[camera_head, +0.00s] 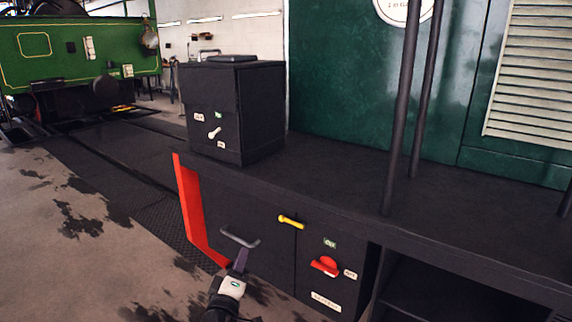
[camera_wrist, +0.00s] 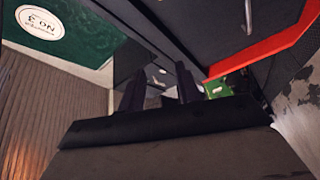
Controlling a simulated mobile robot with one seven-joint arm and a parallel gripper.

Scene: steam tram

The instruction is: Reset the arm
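My gripper (camera_head: 241,259) is low in the middle of the head view, in front of the black cabinet (camera_head: 262,262) under the tram's running board. Its dark fingers overlap the area just below a grey bar handle (camera_head: 240,238) in that view. In the wrist view the two fingers of my gripper (camera_wrist: 160,92) stand apart with an empty gap between them, so it is open. The grey handle (camera_wrist: 248,17) shows there at the upper right, away from the fingers, so nothing is held.
The cabinet front carries a yellow handle (camera_head: 291,221) and a red rotary switch (camera_head: 325,266). A black box (camera_head: 235,110) stands on the running board, near two dark upright poles (camera_head: 404,100). A green locomotive (camera_head: 75,55) is at the far left. The stained floor (camera_head: 70,230) at left is clear.

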